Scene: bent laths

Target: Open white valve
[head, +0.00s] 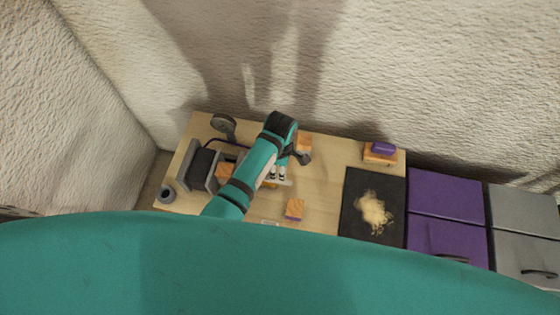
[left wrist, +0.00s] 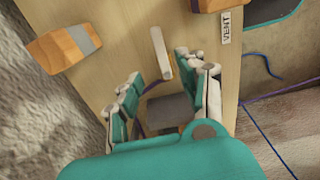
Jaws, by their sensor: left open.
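The white valve lever (left wrist: 159,50) shows in the left wrist view as a slim white bar standing out from the wooden surface. My left gripper (left wrist: 160,76) is open, and the bar lies just beyond its fingertips, roughly in line with the gap. Whether they touch I cannot tell. A "VENT" label (left wrist: 231,25) is to the right of the lever. In the head view my left gripper (head: 277,176) hangs over the middle of the wooden bench (head: 325,190), partly hidden by my arm. I cannot make out the lever there. My right gripper is not in view.
Orange blocks (head: 294,209) stand on the bench, one with a purple top (head: 383,148). A dark mat (head: 355,220) holds a tan pile (head: 373,210). A grey-black machine (head: 202,165) is at left. Purple (head: 447,195) and grey cabinets (head: 525,210) stand at right.

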